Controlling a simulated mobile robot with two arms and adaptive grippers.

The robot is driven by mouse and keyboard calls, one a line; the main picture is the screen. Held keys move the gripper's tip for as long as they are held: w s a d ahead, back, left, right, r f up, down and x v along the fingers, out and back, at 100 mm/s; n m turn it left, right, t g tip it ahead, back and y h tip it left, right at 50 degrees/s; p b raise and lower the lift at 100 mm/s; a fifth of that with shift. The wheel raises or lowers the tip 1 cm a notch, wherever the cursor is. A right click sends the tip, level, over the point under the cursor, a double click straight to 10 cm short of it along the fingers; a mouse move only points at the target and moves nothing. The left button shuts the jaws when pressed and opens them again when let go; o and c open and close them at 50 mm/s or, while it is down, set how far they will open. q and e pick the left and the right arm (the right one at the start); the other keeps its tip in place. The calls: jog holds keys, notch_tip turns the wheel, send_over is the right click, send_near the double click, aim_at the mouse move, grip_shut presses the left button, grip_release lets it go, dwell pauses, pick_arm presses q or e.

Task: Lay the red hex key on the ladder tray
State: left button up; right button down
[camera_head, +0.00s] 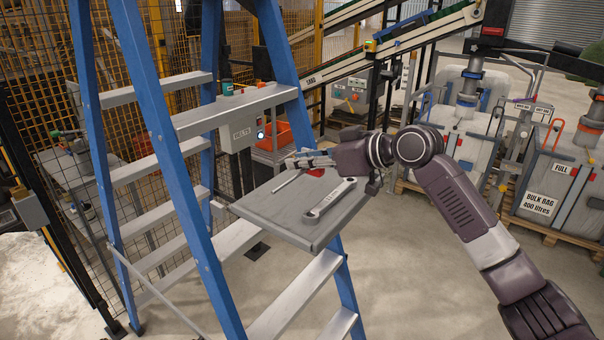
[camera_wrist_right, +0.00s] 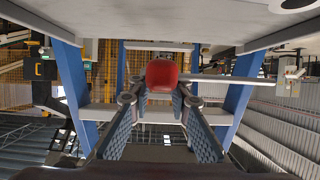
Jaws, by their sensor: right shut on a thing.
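The hex key has a red handle (camera_head: 317,172) and a thin bare metal shaft (camera_head: 286,181) pointing left and down. My right gripper (camera_head: 296,161) is over the ladder tray (camera_head: 268,226) and shut on the hex key. In the right wrist view the red handle (camera_wrist_right: 162,74) is at the fingertips, with the shaft reaching right. The key appears to be above the tray; the exact gap is hard to judge. The grey tray juts out from the blue ladder (camera_head: 173,165). The gripper hides part of the handle. My left gripper is out of view.
A steel wrench (camera_head: 329,199) lies on the right part of the tray. A control box (camera_head: 238,134) is behind the ladder, and filled bulk bags (camera_head: 554,180) stand on pallets at right.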

aim_at(304, 190)
jog(key=shift+s+d+f, duration=0.1)
jog(key=shift+d+f, duration=0.05)
jog(key=shift+f, duration=0.35)
jog(key=shift+s+d+f, duration=0.1)
jog(key=shift+d+f, duration=0.05)
jog(key=shift+f, duration=0.3)
notch_tip(304, 190, down, 2)
jog(key=shift+w+a+f+p, duration=0.1)
jog(key=shift+f+p, duration=0.05)
jog(key=shift+p, duration=0.5)
jog(key=shift+f, duration=0.4)
jog(key=shift+f, duration=0.15)
jog(key=c, duration=1.8)
grip_release()
